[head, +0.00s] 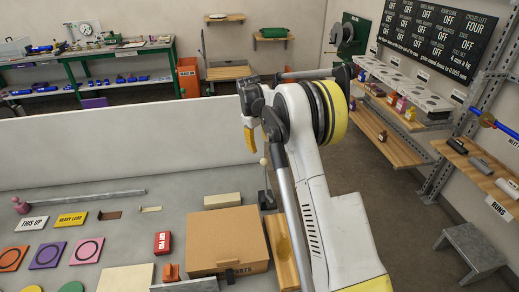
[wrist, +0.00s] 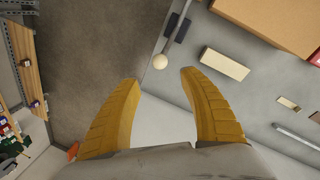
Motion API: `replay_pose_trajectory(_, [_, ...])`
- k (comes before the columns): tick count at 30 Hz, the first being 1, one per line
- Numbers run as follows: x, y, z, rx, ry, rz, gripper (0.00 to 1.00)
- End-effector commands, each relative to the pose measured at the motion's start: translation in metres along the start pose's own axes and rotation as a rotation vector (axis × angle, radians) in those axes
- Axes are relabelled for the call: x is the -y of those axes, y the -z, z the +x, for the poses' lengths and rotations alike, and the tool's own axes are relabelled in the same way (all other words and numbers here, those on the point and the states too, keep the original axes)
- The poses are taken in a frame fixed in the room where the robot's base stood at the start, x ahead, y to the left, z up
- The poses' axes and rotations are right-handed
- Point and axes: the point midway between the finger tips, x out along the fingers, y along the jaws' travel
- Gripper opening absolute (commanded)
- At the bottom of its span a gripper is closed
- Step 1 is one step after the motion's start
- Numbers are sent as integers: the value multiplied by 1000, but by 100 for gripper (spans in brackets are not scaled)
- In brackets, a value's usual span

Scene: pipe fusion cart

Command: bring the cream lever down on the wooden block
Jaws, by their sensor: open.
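The lever (head: 264,163) has a round cream knob on a thin rod and stands roughly upright from a dark base on the grey bench. In the wrist view its knob (wrist: 160,62) shows just beyond the gap between my fingertips. A pale cream, wood-like block (head: 222,200) lies flat on the bench left of the lever's base; it also shows in the wrist view (wrist: 225,64), to the right of the knob. My gripper (wrist: 160,77), with yellow ribbed fingers, is open and empty. In the head view my gripper (head: 250,138) is above the knob, partly hidden by my arm.
A cardboard box (head: 226,241) stands in front of the block. A wooden tray (head: 283,250) lies right of the box, partly behind my arm. Coloured plates, labels and a long grey rod (head: 90,195) lie on the bench's left. A low wall runs behind the bench.

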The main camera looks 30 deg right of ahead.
Motion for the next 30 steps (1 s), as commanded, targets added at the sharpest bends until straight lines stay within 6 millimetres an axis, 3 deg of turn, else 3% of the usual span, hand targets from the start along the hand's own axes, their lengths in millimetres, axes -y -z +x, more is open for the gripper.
replay_pose_trajectory(5, [-2, 0, 18, 5, 1, -2, 51])
replay_pose_trajectory(18, [-1, 0, 97, 4, 1, -1, 51])
replay_pose_trajectory(23, [-1, 0, 109, 4, 1, -1, 51])
replay_pose_trajectory(30, [-1, 0, 111, 4, 1, -1, 51])
